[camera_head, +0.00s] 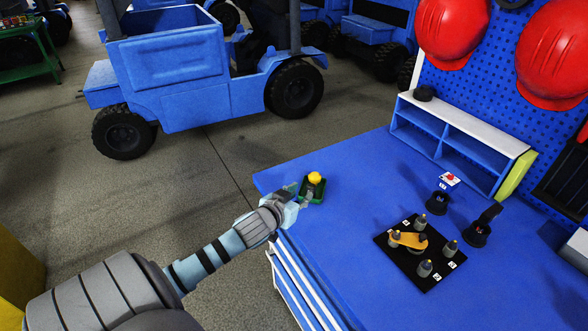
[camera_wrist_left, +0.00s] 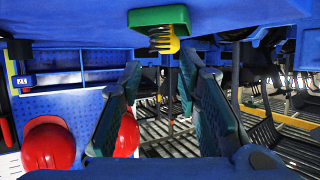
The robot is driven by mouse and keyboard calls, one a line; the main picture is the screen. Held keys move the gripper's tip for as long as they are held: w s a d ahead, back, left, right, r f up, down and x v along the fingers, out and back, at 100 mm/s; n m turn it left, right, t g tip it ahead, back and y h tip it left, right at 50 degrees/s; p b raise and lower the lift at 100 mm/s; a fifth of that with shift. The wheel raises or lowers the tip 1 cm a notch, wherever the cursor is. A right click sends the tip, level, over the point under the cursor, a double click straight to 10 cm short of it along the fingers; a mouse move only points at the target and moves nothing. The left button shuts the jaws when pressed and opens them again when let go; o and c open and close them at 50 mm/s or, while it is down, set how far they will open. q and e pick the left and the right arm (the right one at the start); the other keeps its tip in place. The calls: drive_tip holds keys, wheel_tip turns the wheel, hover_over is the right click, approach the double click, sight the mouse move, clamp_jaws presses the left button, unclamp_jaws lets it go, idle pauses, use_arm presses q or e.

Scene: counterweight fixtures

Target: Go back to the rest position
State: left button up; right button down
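My left gripper (camera_head: 302,203) is at the left edge of the blue table, close beside a small green tray (camera_head: 319,197). A yellow piece (camera_head: 315,178) stands in the tray. In the left wrist view, which is upside down, the two fingers (camera_wrist_left: 160,80) are apart with nothing between them. The green tray (camera_wrist_left: 150,18) and the yellow piece (camera_wrist_left: 166,44) show there just above the fingers, apart from them. A black plate (camera_head: 428,278) with several grey weights and an orange arm (camera_head: 408,239) lies on the table. My right gripper is not in view.
Two black holders (camera_head: 478,234) and a small card with a red button (camera_head: 450,178) stand behind the plate. A blue shelf (camera_head: 440,135) lines the back, below red helmets (camera_head: 452,30). A blue vehicle (camera_head: 185,75) is parked beyond. The table between tray and plate is clear.

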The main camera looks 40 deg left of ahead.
use_arm(q)
drive_tip(key=v, duration=0.3)
drive_tip(key=shift+s+r+p, duration=0.2)
drive_tip(key=shift+s+p, duration=0.1)
drive_tip(key=shift+f, duration=0.1)
drive_tip(key=s+d+f+m+g+h, duration=0.15)
drive_tip(key=s+d+f+g, duration=0.35)
drive_tip(key=s+d, duration=0.5)
drive_tip(key=s+d+f+m+g+h, duration=0.15)
drive_tip(key=s+d+f+g, duration=0.3)
drive_tip(key=s, duration=0.85)
wheel_tip(320, 180, down, 18)
drive_tip(key=s+g, duration=0.1)
drive_tip(key=s, duration=0.1)
drive_tip(key=s+a+f+g, duration=0.1)
drive_tip(key=s+f, duration=1.3)
drive_tip(key=shift+a+f+y, duration=0.3)
drive_tip(key=shift+a+f, duration=0.05)
